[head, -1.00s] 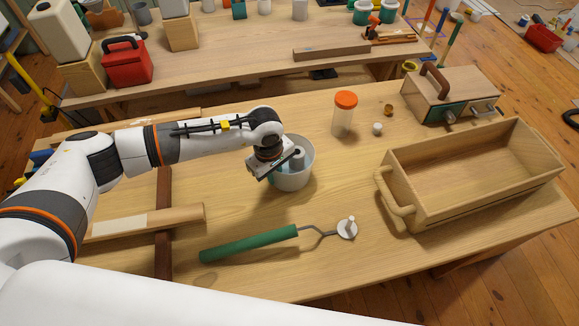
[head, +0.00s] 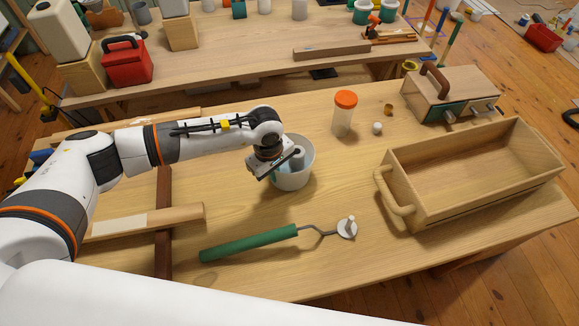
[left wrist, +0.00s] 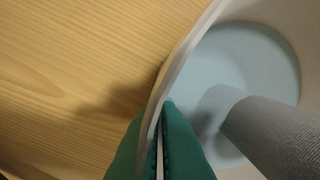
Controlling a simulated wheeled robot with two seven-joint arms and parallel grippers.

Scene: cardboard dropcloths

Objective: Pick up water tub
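The water tub (head: 293,180) is a round pale grey-white tub on the near table, left of the wooden box. It holds light blue water (left wrist: 235,60), and a grey cylinder (left wrist: 275,130) stands or leans in it. My left gripper (head: 268,174) is at the tub's left rim. In the left wrist view its green fingertips (left wrist: 160,135) lie on either side of the tub's thin wall, close together with the wall between them. The tub looks upright and on the table. Part of its far-left rim is hidden by the gripper. My right gripper is not in view.
A green-handled roller frame (head: 250,243) lies in front of the tub. An orange-lidded jar (head: 343,115) and a small white ball-like piece (head: 377,128) stand behind it. An open wooden box (head: 470,180) is at right. Wooden bars (head: 163,220) lie at left.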

